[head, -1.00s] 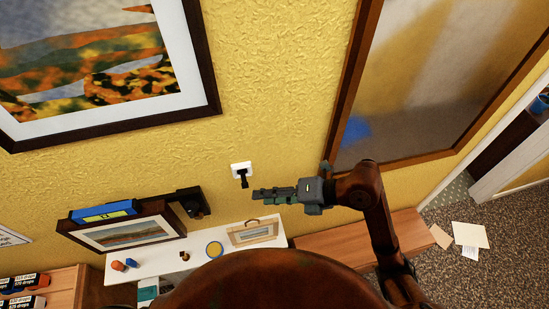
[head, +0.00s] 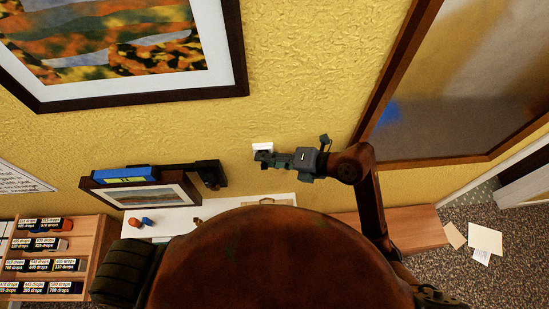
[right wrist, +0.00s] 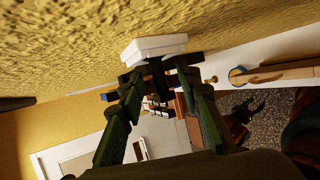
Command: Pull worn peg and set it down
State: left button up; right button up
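The peg (right wrist: 156,75) is a dark piece sticking out of a white wall plate (right wrist: 158,46) on the yellow wall. In the head view the plate (head: 262,147) shows just beyond my right fingertips, and the gripper largely hides the peg. My right gripper (head: 268,159) reaches in from the right. In the right wrist view its two green fingers (right wrist: 158,72) stand on either side of the peg, apart, with narrow gaps seeming to remain. Whether either finger touches the peg is hard to tell. My left gripper is not in view.
Below the plate is a white shelf (head: 170,222) with small orange and blue items. A framed picture (head: 150,192) and a dark bracket (head: 208,172) are at left. A large frame (head: 400,50) is close on the right. A wooden rack (head: 92,230) holds labelled boxes.

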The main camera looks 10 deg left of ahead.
jog(key=c, duration=0.9)
grip_shut()
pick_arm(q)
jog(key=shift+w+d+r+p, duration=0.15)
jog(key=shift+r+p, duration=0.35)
pick_arm(e)
jog(key=shift+s+d, duration=0.3)
jog(key=shift+s, duration=0.7)
jog(key=shift+s+d, duration=0.25)
jog(key=shift+s, duration=0.7)
